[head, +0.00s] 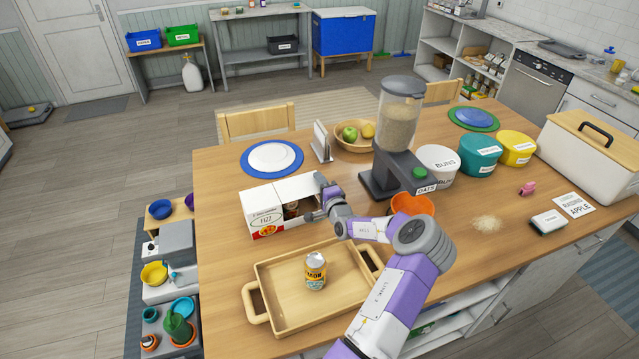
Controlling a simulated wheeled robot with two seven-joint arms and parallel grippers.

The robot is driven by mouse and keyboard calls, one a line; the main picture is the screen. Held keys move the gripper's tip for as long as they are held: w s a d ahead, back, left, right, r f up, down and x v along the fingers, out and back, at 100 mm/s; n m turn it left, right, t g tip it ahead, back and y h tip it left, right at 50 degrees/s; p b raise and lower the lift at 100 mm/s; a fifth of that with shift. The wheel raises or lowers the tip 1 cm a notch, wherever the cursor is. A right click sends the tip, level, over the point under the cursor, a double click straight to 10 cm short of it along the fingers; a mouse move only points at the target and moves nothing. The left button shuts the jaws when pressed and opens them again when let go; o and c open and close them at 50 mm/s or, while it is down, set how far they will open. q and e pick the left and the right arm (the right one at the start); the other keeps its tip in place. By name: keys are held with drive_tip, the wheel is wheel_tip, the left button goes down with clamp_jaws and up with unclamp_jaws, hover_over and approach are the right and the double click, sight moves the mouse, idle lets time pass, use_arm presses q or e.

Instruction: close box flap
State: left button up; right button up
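A white box (264,218) with a red and orange label and the word "FIZZ" lies on the wooden table. Its near long side looks open, with a dark can (291,209) showing inside. White panels (297,187) cover its top; I cannot tell which one is the flap.
A wooden tray (277,312) with a yellow can (315,270) lies in front of the box. A blue-rimmed plate (249,160), a tablet-like stand (321,142) and a grey dispenser (378,184) are behind it. An orange bowl (413,203) is at right.

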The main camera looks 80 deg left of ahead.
use_arm(q)
drive_tip(key=w+d, duration=0.1)
drive_tip(key=d, duration=0.6)
drive_tip(key=shift+d, duration=0.25)
drive_tip(key=shift+w, duration=0.1)
